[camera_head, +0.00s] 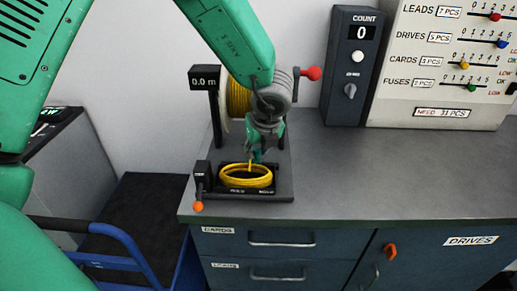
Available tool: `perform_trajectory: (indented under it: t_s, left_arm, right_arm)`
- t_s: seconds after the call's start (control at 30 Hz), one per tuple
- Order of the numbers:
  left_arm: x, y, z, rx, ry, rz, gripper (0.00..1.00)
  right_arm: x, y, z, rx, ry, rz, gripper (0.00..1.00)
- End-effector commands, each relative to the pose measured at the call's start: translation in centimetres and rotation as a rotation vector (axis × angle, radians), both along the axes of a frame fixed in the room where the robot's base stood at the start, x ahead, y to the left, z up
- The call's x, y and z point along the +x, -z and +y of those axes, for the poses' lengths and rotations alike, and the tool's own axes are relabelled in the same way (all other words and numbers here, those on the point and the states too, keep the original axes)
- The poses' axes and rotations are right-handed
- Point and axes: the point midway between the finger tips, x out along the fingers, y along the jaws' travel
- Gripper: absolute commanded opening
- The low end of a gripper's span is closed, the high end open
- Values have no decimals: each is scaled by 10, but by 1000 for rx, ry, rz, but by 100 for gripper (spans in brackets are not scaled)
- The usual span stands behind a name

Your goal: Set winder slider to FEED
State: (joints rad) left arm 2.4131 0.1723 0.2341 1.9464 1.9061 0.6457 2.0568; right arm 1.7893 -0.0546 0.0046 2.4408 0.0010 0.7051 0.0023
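The winder (284,183) stands on the left end of the grey counter. It has a yellow spool (238,97), a "0.0 m" display (204,78) and a red-knobbed crank (312,73). A yellow coil (246,176) lies in the tray at its front. A small black block with an orange knob (198,206) is at the tray's left. Small labels on the front edge are too blurred to read, and I cannot make out which part is the slider. My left gripper (258,158) points down just above the coil, hiding part of the spool; its finger opening is unclear. My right gripper is out of view.
A count box (351,68) reading 0 and a board with several coloured sliders (440,108) stand at the back right. The counter (400,170) between is clear. Drawers (270,240) and a door with an orange latch (390,251) are below. A blue-handled cart (140,215) is left.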

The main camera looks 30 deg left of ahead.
Motion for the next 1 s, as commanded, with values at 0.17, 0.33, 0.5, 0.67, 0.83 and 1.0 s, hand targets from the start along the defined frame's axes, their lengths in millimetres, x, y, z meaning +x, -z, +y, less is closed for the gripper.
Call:
perform_trajectory:
  t_s: [0.17,0.33,0.5,0.67,0.83,1.0]
  left_arm:
    - [0,0,2,0,-1,-2,0]
    - [-10,0,19,0,-2,-3,0]
    - [-16,-1,30,1,0,-4,0]
    - [-16,-1,30,4,-1,-3,0]
    - [-17,-1,30,4,-1,-2,40]
    - [-17,-1,29,1,-1,-1,40]
  right_arm:
    - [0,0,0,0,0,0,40]
    - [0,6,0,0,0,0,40]
    - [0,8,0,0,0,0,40]
    - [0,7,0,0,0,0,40]
    - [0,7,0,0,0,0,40]
    - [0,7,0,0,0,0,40]
